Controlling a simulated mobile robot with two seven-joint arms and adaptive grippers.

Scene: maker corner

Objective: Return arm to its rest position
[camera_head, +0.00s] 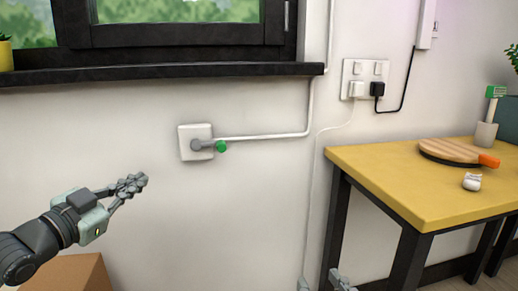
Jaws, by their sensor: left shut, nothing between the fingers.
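My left gripper (132,185) is at the lower left, in front of the wall, with its fingers closed together and nothing between them. It is apart from everything around it. My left arm (38,245) comes in from the lower left corner. Part of my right gripper (338,281) shows at the bottom edge, cut off by the frame; whether it is open or shut does not show. A white wall box (184,145) with a grey lever is above and right of my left gripper. The lever's green knob (221,146) points right.
A yellow-topped table (375,170) with black legs stands at the right, holding a round wooden board (455,152) with an orange handle and a small white object (472,181). A cardboard box (75,275) is below my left gripper. A dark windowsill (160,72) juts out above.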

